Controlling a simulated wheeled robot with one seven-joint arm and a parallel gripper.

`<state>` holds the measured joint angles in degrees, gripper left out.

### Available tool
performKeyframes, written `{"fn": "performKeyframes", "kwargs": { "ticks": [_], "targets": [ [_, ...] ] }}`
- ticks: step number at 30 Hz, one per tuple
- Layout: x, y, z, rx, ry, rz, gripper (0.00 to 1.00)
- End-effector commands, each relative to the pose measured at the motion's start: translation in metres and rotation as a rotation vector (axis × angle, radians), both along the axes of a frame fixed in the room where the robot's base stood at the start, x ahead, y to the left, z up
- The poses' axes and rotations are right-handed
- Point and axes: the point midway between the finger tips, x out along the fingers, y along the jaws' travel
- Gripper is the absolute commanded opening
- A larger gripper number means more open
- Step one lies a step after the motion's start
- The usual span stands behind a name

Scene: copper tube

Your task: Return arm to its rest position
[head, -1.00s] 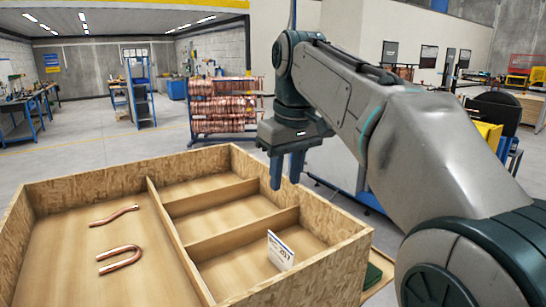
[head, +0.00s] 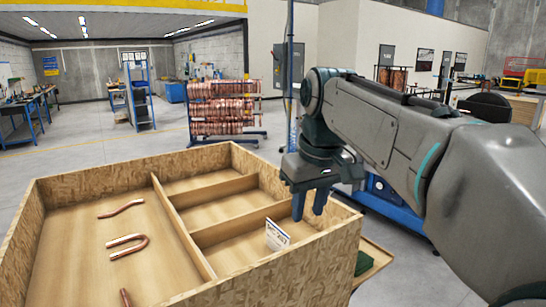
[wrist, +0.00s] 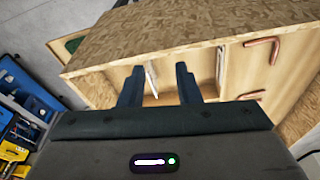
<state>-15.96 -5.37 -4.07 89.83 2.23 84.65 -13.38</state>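My gripper (head: 307,214) points down above the right part of the large chipboard crate (head: 90,175). In the head view a bent copper tube (head: 121,208), a U-shaped copper tube (head: 142,245) and part of a third tube (head: 125,298) lie in the crate's left compartment. Copper tubes also show at the right of the wrist view (wrist: 262,43). The arm reaches in from the right of the head view.
Dividers make smaller compartments on the crate's right side. A white label card (head: 277,235) stands in the front one, close to my fingers. A rack of copper coils (head: 225,108) stands behind the crate. Open floor lies to the left. A blue bench frame (head: 395,212) is at right.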

Motion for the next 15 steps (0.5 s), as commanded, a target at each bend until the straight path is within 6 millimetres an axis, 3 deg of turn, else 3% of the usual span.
{"fn": "performKeyframes", "kwargs": {
  "ticks": [5,15],
  "targets": [
    [-0.027,-0.025,-0.037,0.010,-0.025,-0.096,0.30],
    [-0.102,-0.070,-0.140,0.025,-0.099,-0.321,0.30]
  ]
}}
